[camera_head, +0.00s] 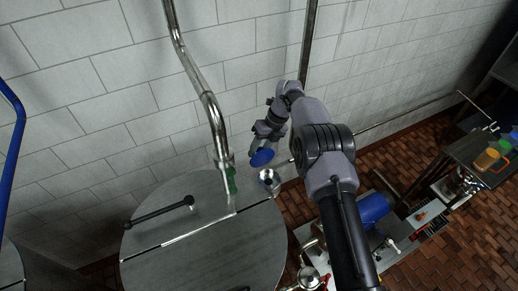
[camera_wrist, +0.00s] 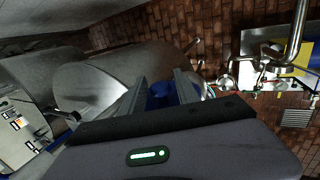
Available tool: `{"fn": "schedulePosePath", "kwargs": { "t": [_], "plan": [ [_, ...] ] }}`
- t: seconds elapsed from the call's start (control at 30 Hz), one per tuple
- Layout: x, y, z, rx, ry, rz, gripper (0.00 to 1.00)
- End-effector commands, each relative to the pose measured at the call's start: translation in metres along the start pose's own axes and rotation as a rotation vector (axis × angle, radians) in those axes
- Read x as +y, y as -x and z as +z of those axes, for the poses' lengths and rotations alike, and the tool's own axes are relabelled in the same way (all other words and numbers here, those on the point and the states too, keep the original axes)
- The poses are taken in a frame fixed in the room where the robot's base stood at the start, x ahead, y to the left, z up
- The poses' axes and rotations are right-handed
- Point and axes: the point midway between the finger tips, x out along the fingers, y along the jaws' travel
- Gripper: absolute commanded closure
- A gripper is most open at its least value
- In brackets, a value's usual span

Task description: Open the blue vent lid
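The blue vent lid (camera_head: 262,158) is a round disc just above a shiny round metal fitting (camera_head: 269,178) at the tank's upper right edge in the head view. The fitting's top shows, so the lid does not cover it from this side. My gripper (camera_head: 264,141) reaches down to the lid from above. In the wrist view the two fingers of my gripper (camera_wrist: 161,88) stand apart, with the blue lid (camera_wrist: 162,96) filling the gap between them. I cannot tell whether they grip it or only stand around it.
A round steel tank top (camera_head: 200,240) with a black handle (camera_head: 160,211) lies left of the lid. A steel pipe with a green part (camera_head: 230,180) rises close by. A blue motor (camera_head: 370,210) and piping stand at the right, beside a side table (camera_head: 480,160).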

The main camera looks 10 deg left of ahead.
Motion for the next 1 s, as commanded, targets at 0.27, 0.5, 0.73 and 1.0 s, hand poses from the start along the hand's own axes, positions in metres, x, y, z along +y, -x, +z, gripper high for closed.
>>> {"fn": "schedulePosePath", "kwargs": {
  "t": [0.27, 0.5, 0.73, 1.0],
  "plan": [
    [0.000, 0.002, 0.001, -0.004, 0.001, -0.001, 0.56],
    [-0.001, 0.029, 0.002, -0.008, 0.003, -0.003, 0.56],
    [0.000, 0.089, 0.002, -0.008, 0.002, -0.003, 0.56],
    [0.003, 0.161, 0.001, -0.003, -0.001, -0.001, 0.56]
  ]
}}
